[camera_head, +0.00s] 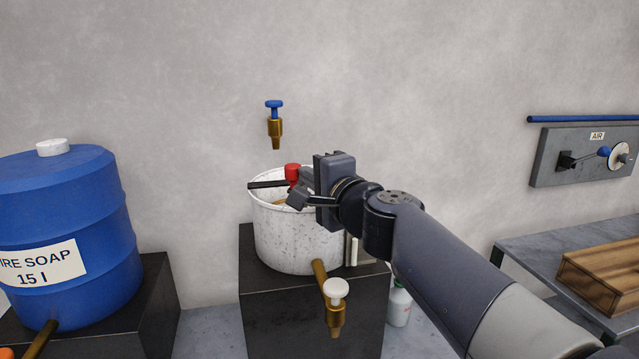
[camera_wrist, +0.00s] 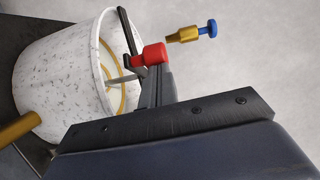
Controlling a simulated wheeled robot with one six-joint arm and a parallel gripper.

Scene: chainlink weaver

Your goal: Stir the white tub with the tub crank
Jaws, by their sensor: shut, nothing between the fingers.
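The white speckled tub (camera_head: 290,239) stands on a dark block in the middle of the head view. It also fills the left of the wrist view (camera_wrist: 62,85). The tub crank is a dark bar across the tub's top with a red knob (camera_head: 292,172); the knob shows in the wrist view too (camera_wrist: 150,54). Brass-coloured parts show inside the tub. My gripper (camera_head: 304,190) is at the tub's rim, with its fingers shut close beside the red knob. The fingers hold nothing. Whether they touch the knob, I cannot tell.
A brass tap with a blue handle (camera_head: 275,125) is on the wall above the tub. A white-handled tap (camera_head: 336,306) juts from the tub's front. A blue soap barrel (camera_head: 68,225) stands left. A bench with a wooden box (camera_head: 605,275) is right.

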